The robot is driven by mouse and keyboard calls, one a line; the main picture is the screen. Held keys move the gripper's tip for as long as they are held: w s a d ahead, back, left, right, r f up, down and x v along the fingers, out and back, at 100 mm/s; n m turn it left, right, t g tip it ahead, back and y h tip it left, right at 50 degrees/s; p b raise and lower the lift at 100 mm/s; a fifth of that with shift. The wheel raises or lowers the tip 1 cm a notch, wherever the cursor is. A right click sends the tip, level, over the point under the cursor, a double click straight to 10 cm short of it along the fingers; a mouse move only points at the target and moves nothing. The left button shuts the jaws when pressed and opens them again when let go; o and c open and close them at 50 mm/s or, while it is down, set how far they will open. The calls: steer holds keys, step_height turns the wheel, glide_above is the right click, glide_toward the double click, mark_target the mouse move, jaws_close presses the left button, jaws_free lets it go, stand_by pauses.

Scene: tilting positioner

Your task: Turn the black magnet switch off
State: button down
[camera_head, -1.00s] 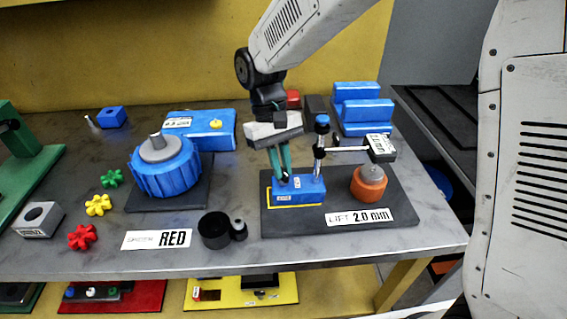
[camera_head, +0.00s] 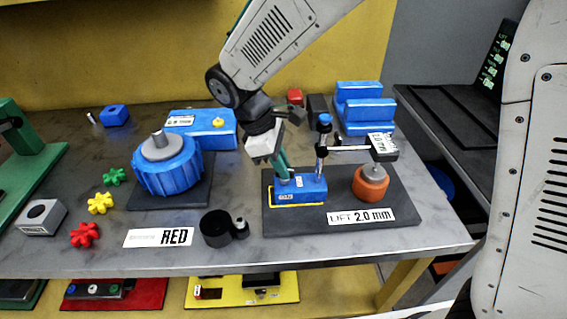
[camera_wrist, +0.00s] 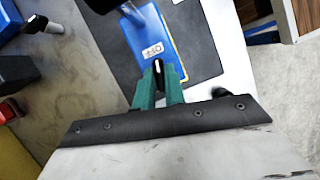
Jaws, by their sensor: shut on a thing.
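The blue magnet base (camera_head: 314,190) sits on the dark plate inside a yellow outline and carries an upright post (camera_head: 321,152) with a blue top. It also shows in the wrist view (camera_wrist: 146,29), with a white label (camera_wrist: 153,50) that appears to read OFF. My gripper (camera_head: 284,178) reaches down to the left part of this base. In the wrist view its green fingers (camera_wrist: 158,75) are shut on the small black switch (camera_wrist: 158,67), which shows a pale mark between the tips. The fingers mostly hide the switch, so its exact setting is unclear.
The post's arm carries a labelled gauge (camera_head: 383,146) above an orange round part (camera_head: 370,184). A "LIFT 2.0 mm" sign (camera_head: 361,216) lies in front. A blue ribbed rotary part (camera_head: 167,166) stands left, and black cylinders (camera_head: 215,228) near the front edge.

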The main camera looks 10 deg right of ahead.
steer(key=shift+n+t, duration=0.4)
steer(key=shift+n, duration=0.7)
steer(key=c, duration=1.5)
jaws_free()
steer(key=shift+o, duration=0.2)
steer(key=v, duration=0.8)
steer(key=shift+s+f, duration=0.1)
steer(key=shift+f, duration=0.05)
